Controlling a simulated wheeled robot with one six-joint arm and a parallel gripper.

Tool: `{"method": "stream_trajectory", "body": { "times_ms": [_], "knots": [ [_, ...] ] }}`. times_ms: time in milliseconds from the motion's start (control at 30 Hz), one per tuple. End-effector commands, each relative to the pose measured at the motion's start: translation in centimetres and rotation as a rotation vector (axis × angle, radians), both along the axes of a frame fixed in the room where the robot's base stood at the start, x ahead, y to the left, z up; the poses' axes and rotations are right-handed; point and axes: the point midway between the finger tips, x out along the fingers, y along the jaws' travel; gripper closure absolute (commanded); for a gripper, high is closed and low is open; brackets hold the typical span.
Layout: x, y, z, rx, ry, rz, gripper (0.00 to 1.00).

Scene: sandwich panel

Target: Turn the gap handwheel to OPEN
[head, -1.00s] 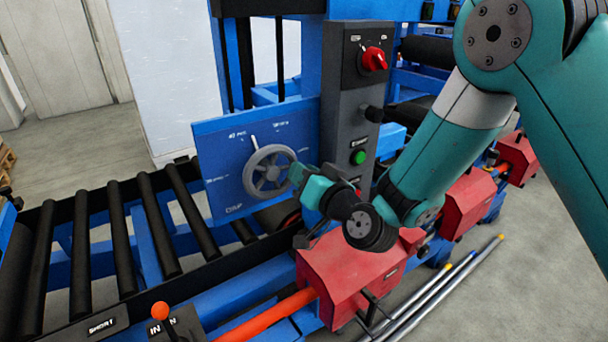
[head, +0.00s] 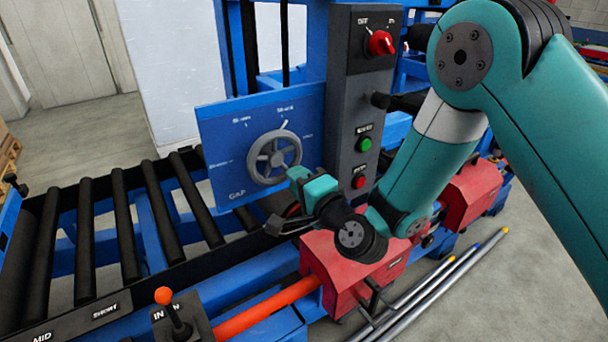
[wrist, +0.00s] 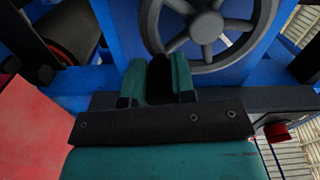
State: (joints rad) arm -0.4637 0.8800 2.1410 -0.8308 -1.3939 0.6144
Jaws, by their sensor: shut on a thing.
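The grey spoked gap handwheel (head: 275,157) is on a blue panel (head: 222,180) marked GAP, with small blurred labels around the wheel. A white pointer line (head: 284,125) stands above the wheel, leaning right toward an upper label. My gripper (head: 297,176) is at the wheel's lower right rim. In the wrist view the wheel (wrist: 207,27) fills the upper middle, and my gripper (wrist: 159,78) has its two teal fingers either side of a dark part below the wheel's lower left rim. It is shut on the handwheel; the exact contact is partly hidden.
A grey control box (head: 352,130) with a red knob (head: 381,43) and green and red buttons stands close right of the wheel. A roller conveyor (head: 125,235) lies left. A red housing (head: 345,270) sits below my gripper. An orange-topped lever (head: 164,296) is at front.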

Motion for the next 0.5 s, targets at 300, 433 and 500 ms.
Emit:
{"method": "stream_trajectory", "body": {
  "times_ms": [300,433,500],
  "knots": [
    [-0.8,1.1,-1.0,0.245,0.177,-0.001,0.99],
    [-1.2,1.6,-1.1,0.344,0.246,-0.001,0.99],
    [-1.4,1.8,-1.1,0.396,0.279,-0.001,0.99]
  ]
}}
